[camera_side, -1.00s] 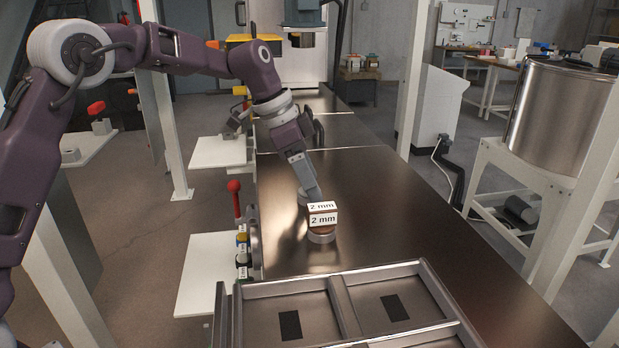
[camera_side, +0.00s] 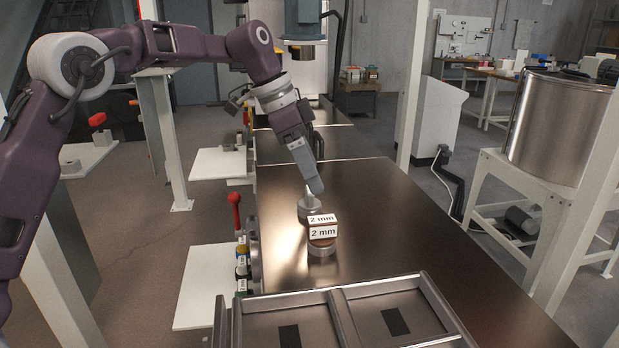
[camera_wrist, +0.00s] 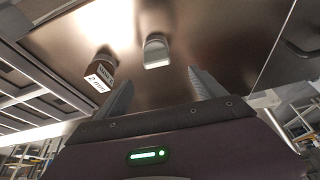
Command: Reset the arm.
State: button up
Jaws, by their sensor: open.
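My gripper (camera_side: 316,188) is above the dark metal table (camera_side: 400,220) in the side view, tilted downward. In the wrist view its two fingers (camera_wrist: 165,92) are spread apart with nothing between them. A block labelled "2 mm" (camera_side: 322,229) sits on a round metal base on the table, just in front of the gripper in the side view. It also shows in the wrist view (camera_wrist: 98,75), left of the fingers and apart from them. A second round metal piece (camera_side: 306,210) stands behind the block, partly hidden by it and the gripper.
A metal tray with compartments (camera_side: 338,300) and dark square patches lies at the table's near end. A red-knobbed lever (camera_side: 234,200) stands at the left edge. A steel tank (camera_side: 560,130) is on a white stand at right. The table's right side is clear.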

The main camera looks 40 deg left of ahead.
jog(key=shift+r, duration=0.6)
jog(key=s+a+r+n+t+y, duration=0.1)
jog(key=s+r+n, duration=0.15)
jog(key=s, duration=0.65)
jog(key=s+a+r+n+y, duration=0.1)
jog(key=s+a+r+n, duration=0.15)
jog(key=s, duration=0.55)
jog(key=s+a+f+n+t, duration=0.1)
jog(key=s+f, duration=0.3)
jog(key=s, duration=0.5)
jog(key=s+a+f+n+y, duration=0.1)
jog(key=s+f+n, duration=0.2)
jog(key=s, duration=0.7)
jog(key=shift+s+a+f+n+t, duration=0.3)
jog(key=shift+f+n+t, duration=0.1)
jog(key=shift+f, duration=0.25)
jog(key=shift+c, duration=0.2)
